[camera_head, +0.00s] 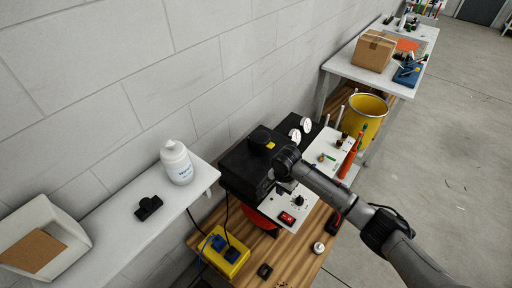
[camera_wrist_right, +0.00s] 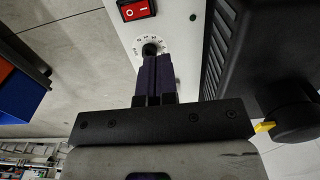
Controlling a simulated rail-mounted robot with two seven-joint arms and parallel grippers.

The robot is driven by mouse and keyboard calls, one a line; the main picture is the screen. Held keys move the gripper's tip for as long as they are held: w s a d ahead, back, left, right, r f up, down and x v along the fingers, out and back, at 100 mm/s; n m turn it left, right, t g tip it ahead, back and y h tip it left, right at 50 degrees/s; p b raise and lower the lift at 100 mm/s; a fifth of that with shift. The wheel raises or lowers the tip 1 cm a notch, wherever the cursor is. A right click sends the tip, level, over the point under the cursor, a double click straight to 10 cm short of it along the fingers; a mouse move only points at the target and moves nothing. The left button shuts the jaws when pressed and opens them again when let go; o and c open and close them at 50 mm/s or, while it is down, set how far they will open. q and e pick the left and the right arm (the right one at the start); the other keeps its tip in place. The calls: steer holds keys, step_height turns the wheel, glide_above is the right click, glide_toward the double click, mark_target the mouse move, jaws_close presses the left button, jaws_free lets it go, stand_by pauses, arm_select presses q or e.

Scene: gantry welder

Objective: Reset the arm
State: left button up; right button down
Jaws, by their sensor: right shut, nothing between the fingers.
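My right arm comes in from the right in the head view. My right gripper (camera_head: 286,187) is over the white control panel (camera_head: 276,209) of the welder. In the right wrist view the dark fingers (camera_wrist_right: 152,72) are shut together with nothing between them. Their tips are at a black knob (camera_wrist_right: 150,48) with a printed dial; I cannot tell whether they touch it. A red rocker switch (camera_wrist_right: 136,10) sits on the panel beyond the knob, and it also shows in the head view (camera_head: 287,218). My left gripper is not in view.
A black box (camera_head: 246,158) stands beside the panel. A yellow box (camera_head: 228,256) with blue plugs sits on the wooden bench (camera_head: 285,268). A white bottle (camera_head: 177,162) stands on the left shelf (camera_head: 113,225). A yellow bucket (camera_head: 364,115) and cardboard box (camera_head: 374,51) are farther back.

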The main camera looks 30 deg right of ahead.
steer(key=w+a+r+n+t+h, duration=0.1)
steer(key=a+r+n+t, duration=0.35)
steer(key=r+n, duration=0.45)
steer(key=a+r+n+t, duration=0.3)
steer(key=r+n+t, duration=0.2)
steer(key=r+n, duration=0.35)
steer(key=s+a+f+m+g, duration=0.1)
steer(key=s+f+g, duration=0.1)
steer(key=s+f, duration=0.65)
steer(key=s+a+f+g+y, duration=0.1)
steer(key=s+a+f+g, duration=0.15)
steer(key=s, duration=1.15)
steer(key=s+a+f+m+g, duration=0.1)
steer(key=s+f, duration=0.6)
steer(key=s, duration=0.4)
step_height(320, 180, up, 14)
steer(key=p, duration=1.4)
steer(key=shift+s+d, duration=0.15)
steer(key=shift+s, duration=0.3)
